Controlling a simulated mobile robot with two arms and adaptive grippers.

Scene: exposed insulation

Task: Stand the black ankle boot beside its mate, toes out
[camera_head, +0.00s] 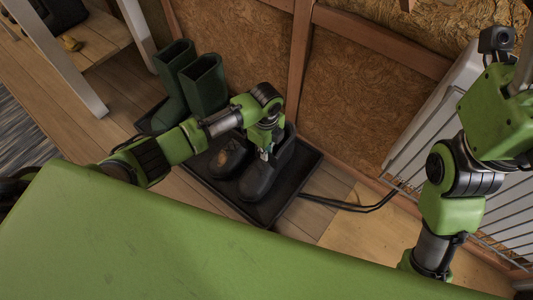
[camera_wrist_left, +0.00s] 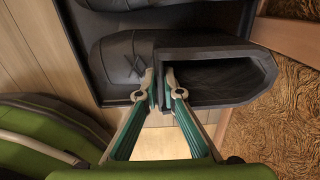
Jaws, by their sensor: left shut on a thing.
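The black ankle boot (camera_head: 258,182) stands upright at the right end of the black boot tray (camera_head: 287,207), toe toward the front. In the left wrist view the boot (camera_wrist_left: 112,58) lies across the middle, with its open top (camera_wrist_left: 225,78) to the right. Its mate (camera_head: 228,158), brownish at the toe, stands just to its left, toe also toward the front. My left gripper (camera_head: 265,151) is shut on the boot's upper edge; its two fingertips (camera_wrist_left: 158,77) pinch the rim in the wrist view. Whether the sole touches the tray is hidden.
Green rubber boots (camera_head: 204,85) stand at the tray's left end. A wooden wall with exposed insulation (camera_head: 240,50) is behind. A white rack-like heater (camera_head: 435,120) and my right arm are at the right. Black cables (camera_head: 350,207) lie on the floor.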

